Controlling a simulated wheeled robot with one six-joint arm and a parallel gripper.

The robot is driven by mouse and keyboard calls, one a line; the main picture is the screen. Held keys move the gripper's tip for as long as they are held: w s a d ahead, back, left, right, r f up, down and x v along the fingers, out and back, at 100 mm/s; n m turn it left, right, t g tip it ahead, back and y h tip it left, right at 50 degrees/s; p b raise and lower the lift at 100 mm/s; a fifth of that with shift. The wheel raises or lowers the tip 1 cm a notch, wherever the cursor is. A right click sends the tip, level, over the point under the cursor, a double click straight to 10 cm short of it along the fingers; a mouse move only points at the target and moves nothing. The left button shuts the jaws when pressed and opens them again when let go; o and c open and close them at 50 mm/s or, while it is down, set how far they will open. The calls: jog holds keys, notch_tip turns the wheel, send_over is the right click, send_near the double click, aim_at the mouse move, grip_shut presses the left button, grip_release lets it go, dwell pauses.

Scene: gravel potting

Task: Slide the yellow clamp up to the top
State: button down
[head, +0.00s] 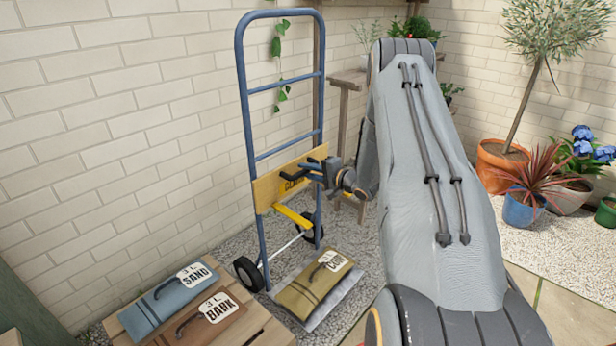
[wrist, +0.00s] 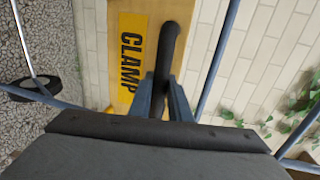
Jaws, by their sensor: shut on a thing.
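The clamp is a yellow-tan board (head: 266,192) lying across the two uprights of a blue hand truck (head: 243,100). It sits in the lower half of the frame, below the lowest visible crossbar. In the wrist view its yellow label (wrist: 130,62) reads CLAMP, beside a dark handle (wrist: 172,45). My gripper (head: 322,172) is at the board's front right. In the wrist view my gripper (wrist: 165,103) has its blue-grey fingers closed around the dark handle. A yellow piece (head: 293,215) projects below the board. My wrist partly hides the board's right end.
The truck's wheel (head: 249,273) stands on gravel. A bag (head: 316,284) lies at its foot. SAND (head: 170,297) and BARK (head: 204,322) bags lie on a wooden platform at lower left. A brick wall (head: 130,110) and hanging ivy (head: 281,45) are close behind. Potted plants stand right.

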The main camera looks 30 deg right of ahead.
jog(key=shift+w+r+p, duration=0.15)
jog(key=shift+r+p, duration=0.15)
jog(key=shift+r, duration=0.65)
jog(key=c, duration=1.6)
grip_release()
jog(key=shift+c, duration=0.2)
jog(key=shift+f, duration=0.1)
jog(key=shift+s+d, duration=0.15)
jog(key=shift+s, duration=0.25)
jog(key=v, duration=0.7)
